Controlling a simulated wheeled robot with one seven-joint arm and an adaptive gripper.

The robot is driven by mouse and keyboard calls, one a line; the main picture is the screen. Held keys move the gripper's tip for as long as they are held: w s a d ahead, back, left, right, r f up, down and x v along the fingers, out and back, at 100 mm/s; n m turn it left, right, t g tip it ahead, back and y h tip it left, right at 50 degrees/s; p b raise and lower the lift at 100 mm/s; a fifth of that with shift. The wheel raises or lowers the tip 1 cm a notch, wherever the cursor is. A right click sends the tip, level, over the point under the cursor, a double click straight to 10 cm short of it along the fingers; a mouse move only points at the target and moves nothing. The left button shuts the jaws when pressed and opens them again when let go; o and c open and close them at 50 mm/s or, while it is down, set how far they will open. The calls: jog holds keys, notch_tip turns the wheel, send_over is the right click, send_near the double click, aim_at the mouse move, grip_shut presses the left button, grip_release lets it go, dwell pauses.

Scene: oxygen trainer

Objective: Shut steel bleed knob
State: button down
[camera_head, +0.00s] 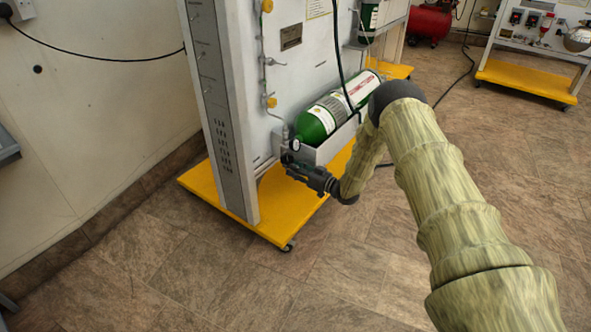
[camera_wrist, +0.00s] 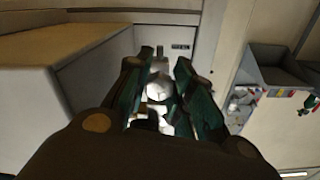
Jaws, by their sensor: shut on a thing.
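The steel bleed knob (camera_wrist: 158,88) shows as a pale, shiny round part between the fingers in the wrist view. My gripper (camera_wrist: 163,92) is shut on it, with a dark green finger on each side. In the head view my gripper (camera_head: 288,160) is at the lower left end of the green oxygen cylinder (camera_head: 315,122), by the small fittings there. The knob itself is too small and covered to make out in that view.
The cylinder lies in a grey tray (camera_head: 326,150) on the trainer panel (camera_head: 222,90). A yellow base (camera_head: 270,220) stands below. A black hose (camera_head: 343,70) hangs in front of the cylinder. A second trainer on a yellow base (camera_head: 525,78) stands back right. The front floor is clear.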

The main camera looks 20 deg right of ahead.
jog(key=shift+d, duration=0.1)
dwell(0.4)
jog(key=c, duration=1.5)
grip_release()
jog(key=v, duration=1.2)
